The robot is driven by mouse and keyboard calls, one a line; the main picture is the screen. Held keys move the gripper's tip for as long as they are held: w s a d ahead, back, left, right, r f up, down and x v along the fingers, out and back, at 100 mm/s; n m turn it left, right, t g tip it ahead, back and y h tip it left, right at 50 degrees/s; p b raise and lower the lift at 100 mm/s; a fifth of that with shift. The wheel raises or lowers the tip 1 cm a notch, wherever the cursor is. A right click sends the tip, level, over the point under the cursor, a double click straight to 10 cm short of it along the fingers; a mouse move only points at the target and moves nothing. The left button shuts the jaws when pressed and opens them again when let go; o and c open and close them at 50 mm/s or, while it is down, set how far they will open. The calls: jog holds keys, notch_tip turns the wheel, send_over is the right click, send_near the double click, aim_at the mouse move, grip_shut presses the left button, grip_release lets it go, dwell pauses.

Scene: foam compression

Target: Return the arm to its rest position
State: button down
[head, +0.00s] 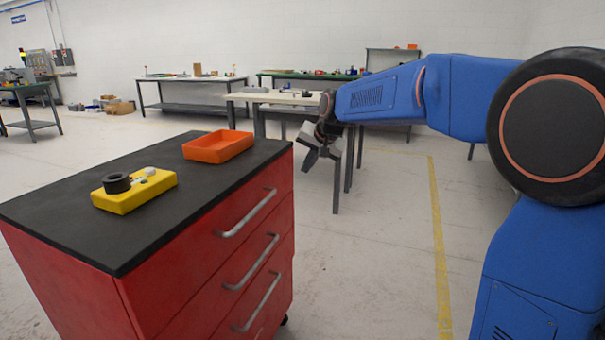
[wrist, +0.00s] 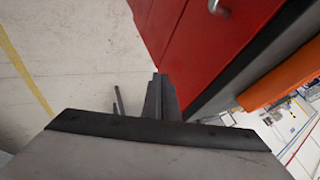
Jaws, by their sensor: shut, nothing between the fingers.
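My gripper (head: 312,158) hangs at the end of my blue arm in the head view, pointing down and left. It is beside the right end of the red drawer cabinet (head: 225,240), apart from it and over the floor. In the wrist view my gripper's fingers (wrist: 162,97) are together with nothing seen between them, and the red cabinet side (wrist: 200,45) lies beyond them. My arm is stretched out from the right with its elbow raised.
The cabinet's black top (head: 60,215) holds a yellow block (head: 125,200) with a black ring and small pale parts, and an orange tray (head: 218,147). Workbenches (head: 190,80) stand behind. Open floor (head: 385,250) with a yellow line (head: 437,230) lies right of the cabinet.

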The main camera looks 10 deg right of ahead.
jog(key=s+d+r+n, duration=0.1)
jog(key=s+d, duration=0.4)
jog(key=s, duration=0.9)
jog(key=s+d+f+n+h, duration=0.1)
jog(key=s+d+f, duration=0.2)
jog(key=s, duration=0.8)
jog(key=s+d+f+n+g, duration=0.1)
jog(key=s+d+f, duration=0.2)
jog(key=s+f, duration=0.3)
jog(key=s+d+f+n+g+h, duration=0.1)
jog(key=s+d+f, duration=0.2)
jog(key=s, duration=1.2)
notch_tip(320, 180, down, 2)
jog(key=shift+s+d+f+n+h, duration=0.1)
jog(key=shift+s+d+n+h, duration=0.05)
jog(key=shift+s+n+h, duration=0.2)
